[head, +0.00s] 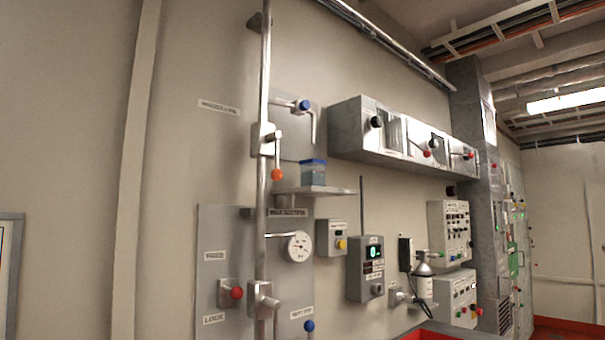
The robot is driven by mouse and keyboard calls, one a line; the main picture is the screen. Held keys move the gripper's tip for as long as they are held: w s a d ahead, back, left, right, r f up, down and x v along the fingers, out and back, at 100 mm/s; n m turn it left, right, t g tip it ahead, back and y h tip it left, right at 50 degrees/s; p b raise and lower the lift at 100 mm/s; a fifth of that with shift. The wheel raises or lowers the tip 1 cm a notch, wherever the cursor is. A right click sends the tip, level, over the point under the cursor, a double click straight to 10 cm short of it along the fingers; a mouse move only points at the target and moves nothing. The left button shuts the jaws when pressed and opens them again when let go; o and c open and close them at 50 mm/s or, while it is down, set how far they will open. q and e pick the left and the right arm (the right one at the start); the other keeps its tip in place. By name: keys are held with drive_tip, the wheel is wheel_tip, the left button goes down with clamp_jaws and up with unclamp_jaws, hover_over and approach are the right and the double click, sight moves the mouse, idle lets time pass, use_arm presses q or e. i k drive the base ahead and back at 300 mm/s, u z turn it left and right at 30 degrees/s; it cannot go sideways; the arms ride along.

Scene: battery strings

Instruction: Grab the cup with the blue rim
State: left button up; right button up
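Neither of my grippers shows in the head view.
A vertical metal pipe (264,90) runs just left of the shelf. A lever with an orange knob (277,174) hangs close to the cup's left. A blue-knobbed tap (304,106) is above it. A long grey cabinet (350,140) juts out at upper right, and a gauge (299,246) sits below.

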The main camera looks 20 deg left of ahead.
sight(313, 171)
drive_tip(key=u, duration=0.95)
drive_tip(key=i, duration=1.3)
drive_tip(key=z, duration=0.2)
